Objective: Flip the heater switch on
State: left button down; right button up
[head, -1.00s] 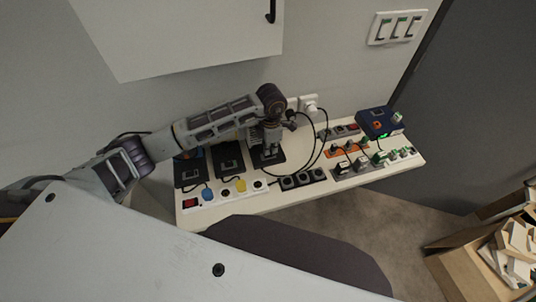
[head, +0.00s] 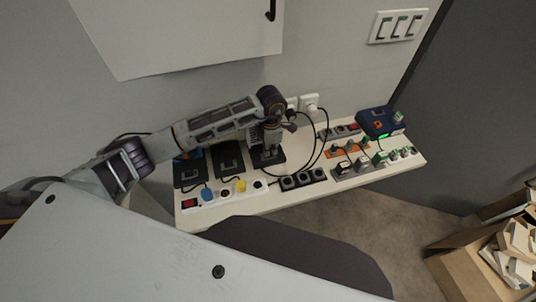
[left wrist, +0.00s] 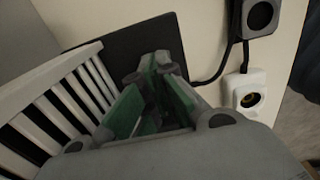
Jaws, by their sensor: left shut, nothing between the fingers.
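My left gripper (head: 268,154) is shut and empty, pointing down over the rightmost of three dark plates (head: 281,158) on the white table. In the left wrist view its green-sided fingers (left wrist: 150,75) meet in front of a black plate (left wrist: 108,50); I cannot tell whether they touch it. No switch is clearly labelled as the heater's. A wall panel (head: 398,26) holds three rocker switches. My right gripper is not in view.
Black sockets (head: 303,179), cables and a blue device (head: 379,122) with a green light crowd the table's (head: 290,203) middle and right. Plugs sit in wall sockets (head: 309,103) behind. A white cabinet (head: 180,35) hangs above. An open carton (head: 465,275) stands at right on the floor.

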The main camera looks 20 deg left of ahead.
pick_arm(q)
jog(key=shift+f, duration=0.25)
jog(key=shift+s, duration=0.1)
dwell(0.3)
jog(key=shift+r+p, duration=1.65)
jog(key=shift+r, duration=1.9)
jog(key=shift+f, duration=0.1)
